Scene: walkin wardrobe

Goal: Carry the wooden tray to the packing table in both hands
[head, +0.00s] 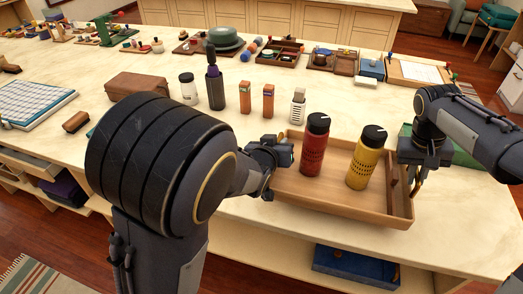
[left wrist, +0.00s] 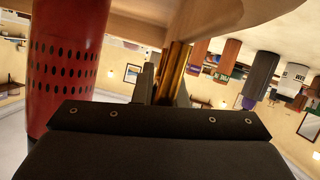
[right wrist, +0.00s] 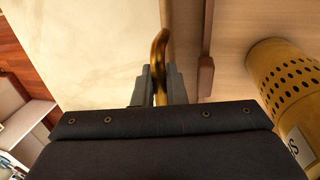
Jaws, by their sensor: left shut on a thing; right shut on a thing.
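The wooden tray (head: 325,200) is at the near edge of a pale-topped table, looking roughly level. A red bottle (head: 314,145) and a yellow bottle (head: 365,160), both with black caps, stand upright in it. My left gripper (head: 270,180) is at the tray's left end, shut on a brass handle (left wrist: 174,70). My right gripper (head: 417,182) is at the right end, shut on the other brass handle (right wrist: 160,55). The red bottle is close beside the left gripper in the left wrist view (left wrist: 65,65). Whether the tray's underside touches the table is hidden.
The pale tabletop (head: 240,205) holds a white jar (head: 188,90), a dark bottle (head: 215,88), small orange boxes (head: 245,97), a brown case (head: 138,87) and a brush (head: 76,122) behind the tray. A blue box (head: 355,265) lies on a shelf below. A green item (head: 465,155) is partly behind my right arm.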

